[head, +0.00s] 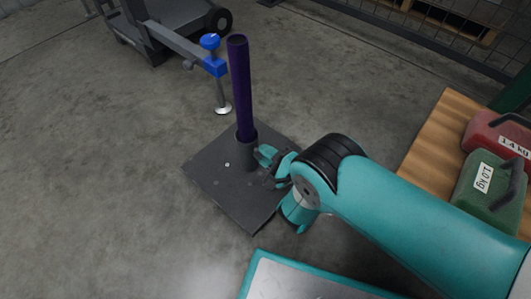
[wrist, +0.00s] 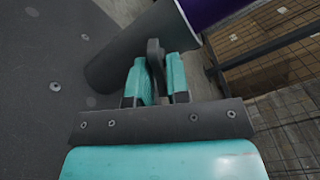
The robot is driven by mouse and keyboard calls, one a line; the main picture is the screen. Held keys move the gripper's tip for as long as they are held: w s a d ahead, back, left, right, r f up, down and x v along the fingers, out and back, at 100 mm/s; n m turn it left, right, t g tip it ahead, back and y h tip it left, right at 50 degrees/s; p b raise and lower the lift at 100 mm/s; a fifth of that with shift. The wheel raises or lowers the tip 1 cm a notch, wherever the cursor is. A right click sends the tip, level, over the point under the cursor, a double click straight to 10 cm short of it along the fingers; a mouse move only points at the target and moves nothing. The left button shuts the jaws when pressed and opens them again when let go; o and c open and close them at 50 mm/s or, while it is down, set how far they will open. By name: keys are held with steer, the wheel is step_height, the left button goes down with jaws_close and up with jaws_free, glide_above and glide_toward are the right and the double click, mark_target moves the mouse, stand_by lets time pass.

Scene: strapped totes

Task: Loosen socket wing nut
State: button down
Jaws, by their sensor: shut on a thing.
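A dark grey socket (head: 247,152) stands on a dark square base plate (head: 221,178) on the floor, with a purple post (head: 240,90) upright in it. In the wrist view the socket (wrist: 128,50) lies across the top, with the purple post (wrist: 208,10) at its upper right. My gripper (head: 266,156) reaches the socket's right side, low over the plate. In the wrist view my gripper (wrist: 156,78) has its two teal fingers on either side of a dark grey wing nut (wrist: 154,55) and is shut on it. The fingers partly hide the nut.
A wooden surface (head: 427,130) at right holds a red weight (head: 498,135) and a green weight (head: 487,190). A wheeled cart (head: 165,35) with a blue-knobbed outrigger (head: 214,62) stands behind the post. Open concrete floor lies to the left.

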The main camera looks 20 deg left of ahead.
steer(key=c, duration=1.2)
jaws_free()
steer(key=shift+c, duration=0.2)
steer(key=p+v, duration=1.7)
steer(key=p, duration=0.3)
steer(key=shift+d, duration=0.25)
steer(key=shift+s+p, duration=0.15)
steer(key=shift+p, duration=0.15)
